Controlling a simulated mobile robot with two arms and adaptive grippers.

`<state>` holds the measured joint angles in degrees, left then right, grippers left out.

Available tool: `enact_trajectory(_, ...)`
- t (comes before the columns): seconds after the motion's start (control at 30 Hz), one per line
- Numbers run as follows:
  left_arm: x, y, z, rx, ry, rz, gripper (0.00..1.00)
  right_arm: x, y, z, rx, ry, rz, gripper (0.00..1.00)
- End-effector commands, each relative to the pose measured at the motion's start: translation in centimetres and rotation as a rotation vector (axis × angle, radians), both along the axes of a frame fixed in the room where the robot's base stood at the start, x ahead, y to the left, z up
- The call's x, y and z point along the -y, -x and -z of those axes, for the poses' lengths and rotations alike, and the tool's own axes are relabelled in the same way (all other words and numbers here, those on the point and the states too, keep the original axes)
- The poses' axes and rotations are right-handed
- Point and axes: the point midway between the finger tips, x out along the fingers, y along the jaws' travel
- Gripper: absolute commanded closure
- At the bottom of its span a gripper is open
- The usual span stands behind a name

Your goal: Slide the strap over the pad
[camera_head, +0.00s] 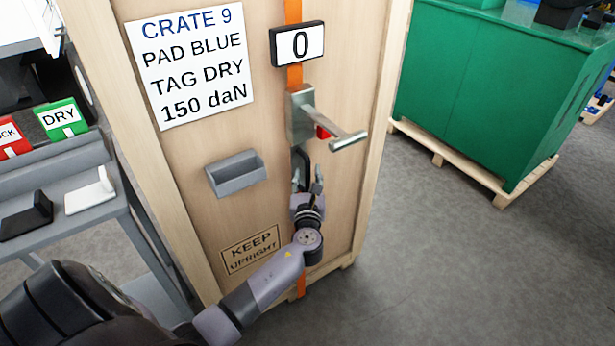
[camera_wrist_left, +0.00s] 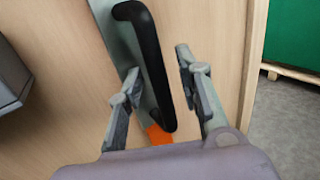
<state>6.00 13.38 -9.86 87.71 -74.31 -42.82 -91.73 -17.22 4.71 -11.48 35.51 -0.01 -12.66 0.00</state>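An orange strap (camera_head: 293,76) runs vertically down the front of a wooden crate (camera_head: 205,135), behind a grey metal tensioner with a lever (camera_head: 330,133). A black handle (camera_head: 303,158) is below the lever. My left gripper (camera_head: 308,180) is at this handle. In the left wrist view, the black handle (camera_wrist_left: 153,60) lies between the open fingers (camera_wrist_left: 157,72), with visible gaps. A piece of orange strap (camera_wrist_left: 158,134) shows below it. A black corner pad (camera_head: 28,218) and a white one (camera_head: 90,193) rest on a grey stand. I see no blue pad.
The crate carries a display (camera_head: 298,44) reading 0, a sheet reading "CRATE 9, PAD BLUE, TAG DRY, 150 daN" (camera_head: 190,62), and an empty grey pocket (camera_head: 236,174). A green DRY tag (camera_head: 62,119) is at left. A green crate (camera_head: 490,85) stands right; grey floor is clear between.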

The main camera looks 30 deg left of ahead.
Motion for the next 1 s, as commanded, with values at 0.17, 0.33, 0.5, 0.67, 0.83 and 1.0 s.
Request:
enact_trajectory(0.17,-0.02,0.0,0.03,0.0,0.0,0.0,0.67,-0.01,0.01,0.0,0.0,0.0,0.0,0.65)
enact_trajectory(0.33,-0.01,0.02,0.03,-0.001,-0.001,0.0,0.76,-0.02,0.0,0.0,0.0,0.0,0.0,0.65)
enact_trajectory(0.5,-0.01,0.03,0.03,-0.001,-0.001,0.0,0.88,-0.04,0.0,0.0,0.001,0.0,0.0,0.65)
enact_trajectory(0.67,-0.01,0.03,0.04,-0.001,-0.001,0.0,0.98,-0.13,-0.01,0.0,0.001,-0.001,0.001,0.65)
enact_trajectory(0.83,0.0,0.04,0.04,-0.001,-0.001,0.0,1.0,-0.3,-0.03,0.01,0.001,-0.004,0.002,0.65)
enact_trajectory(1.0,0.0,0.04,0.05,-0.001,0.0,0.0,1.0,-0.39,-0.03,0.01,0.001,-0.004,0.002,0.65)
